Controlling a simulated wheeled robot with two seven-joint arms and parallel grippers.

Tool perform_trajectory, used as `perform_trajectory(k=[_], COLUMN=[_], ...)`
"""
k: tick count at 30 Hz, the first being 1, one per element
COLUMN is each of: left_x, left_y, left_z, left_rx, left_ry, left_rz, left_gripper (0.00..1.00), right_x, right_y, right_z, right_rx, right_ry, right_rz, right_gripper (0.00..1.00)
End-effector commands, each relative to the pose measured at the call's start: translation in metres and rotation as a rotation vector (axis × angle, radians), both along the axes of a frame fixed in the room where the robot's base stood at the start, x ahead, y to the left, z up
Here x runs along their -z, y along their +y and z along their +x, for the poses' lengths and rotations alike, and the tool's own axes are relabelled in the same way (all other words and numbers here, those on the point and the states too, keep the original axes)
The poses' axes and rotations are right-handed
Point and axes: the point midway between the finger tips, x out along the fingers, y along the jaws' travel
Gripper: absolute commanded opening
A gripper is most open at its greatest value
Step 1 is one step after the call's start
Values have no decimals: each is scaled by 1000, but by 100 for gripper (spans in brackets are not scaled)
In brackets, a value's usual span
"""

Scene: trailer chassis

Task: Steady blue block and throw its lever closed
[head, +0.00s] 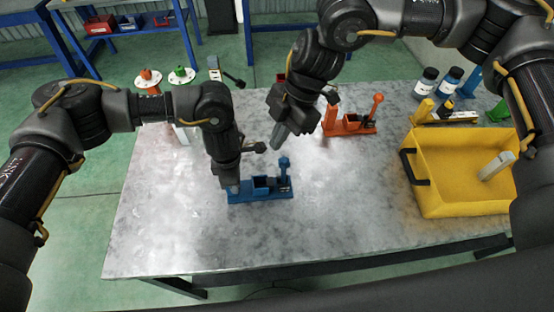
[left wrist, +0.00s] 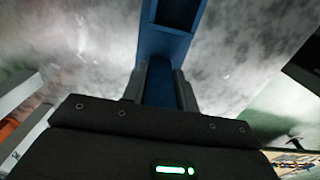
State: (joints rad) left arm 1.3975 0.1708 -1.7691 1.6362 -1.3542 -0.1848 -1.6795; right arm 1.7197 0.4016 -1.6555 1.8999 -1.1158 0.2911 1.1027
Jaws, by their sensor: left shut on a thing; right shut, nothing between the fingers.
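The blue block (head: 262,194) lies on the metal table near its front middle, with an upright blue lever (head: 284,168) at its right end. My left gripper (head: 231,188) comes down at the block's left end and is shut on it. The left wrist view also shows the blue block (left wrist: 172,45), gripped between the two fingers (left wrist: 160,88). My right gripper (head: 278,140) is shut and empty, above the table, behind and slightly left of the lever's top, apart from it.
An orange block with a lever (head: 350,124) stands behind to the right. A yellow bin (head: 455,195) with a grey piece inside sits at the right. Bottles (head: 427,82) and spools (head: 148,80) stand along the back. The table front is clear.

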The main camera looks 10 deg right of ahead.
Motion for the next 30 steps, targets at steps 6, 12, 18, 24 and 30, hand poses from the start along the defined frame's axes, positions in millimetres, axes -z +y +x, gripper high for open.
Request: perform_trajectory(k=[6,12,18,24,30], left_x=[0,0,0,-1,-1], left_y=[0,0,0,0,0], left_z=[0,0,0,0,0], left_rx=[0,0,0,0,-1], left_ry=[-1,-1,-1,-1,-1], left_rz=[0,-1,0,0,0], left_gripper=[0,0,0,0,0], right_x=[0,8,39,77,93], right_y=[0,3,16,31,21], right_z=[0,-1,-7,-13,-6], right_rx=[0,-2,-3,-3,3], right_ry=[0,-1,2,1,-3], right_rz=[-1,-2,-2,-3,-3], right_gripper=[0,0,0,0,0])
